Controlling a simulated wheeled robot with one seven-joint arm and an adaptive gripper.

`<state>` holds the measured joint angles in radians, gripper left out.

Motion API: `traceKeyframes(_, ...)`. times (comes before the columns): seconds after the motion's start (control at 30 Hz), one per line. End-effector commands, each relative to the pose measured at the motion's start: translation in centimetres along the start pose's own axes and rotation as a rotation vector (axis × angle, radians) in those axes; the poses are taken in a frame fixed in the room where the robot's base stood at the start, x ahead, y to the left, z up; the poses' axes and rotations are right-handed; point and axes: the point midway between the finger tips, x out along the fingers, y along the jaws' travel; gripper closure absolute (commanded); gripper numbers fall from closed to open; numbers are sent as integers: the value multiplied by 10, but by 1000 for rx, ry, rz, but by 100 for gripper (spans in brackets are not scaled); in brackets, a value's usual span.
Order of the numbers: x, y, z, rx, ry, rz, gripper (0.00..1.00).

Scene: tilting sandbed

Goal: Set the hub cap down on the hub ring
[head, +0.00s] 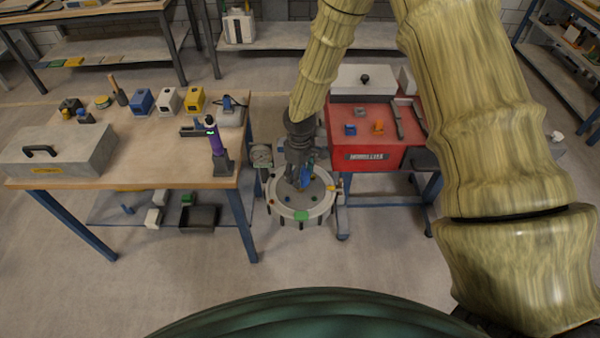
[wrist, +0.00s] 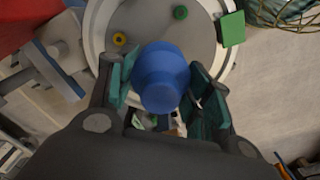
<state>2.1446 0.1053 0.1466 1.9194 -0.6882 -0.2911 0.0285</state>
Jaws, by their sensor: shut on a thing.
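My gripper (head: 298,180) is over the round grey sandbed with a pale rim (wrist: 96,30), between the wooden table and the red cabinet. In the wrist view my gripper (wrist: 160,92) is shut on a rounded blue piece (wrist: 162,75), which looks like the hub cap. I cannot tell which part is the hub ring.
The wooden table (head: 150,170) stands left, bearing a purple tool (head: 216,145). The red cabinet (head: 365,115) stands close at right. Floor in front is clear.

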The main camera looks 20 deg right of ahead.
Motion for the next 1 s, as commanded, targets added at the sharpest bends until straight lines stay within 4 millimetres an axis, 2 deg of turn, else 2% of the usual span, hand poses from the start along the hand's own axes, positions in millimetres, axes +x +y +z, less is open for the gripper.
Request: traceKeyframes(1.0,19,0,0,1,0,0,70)
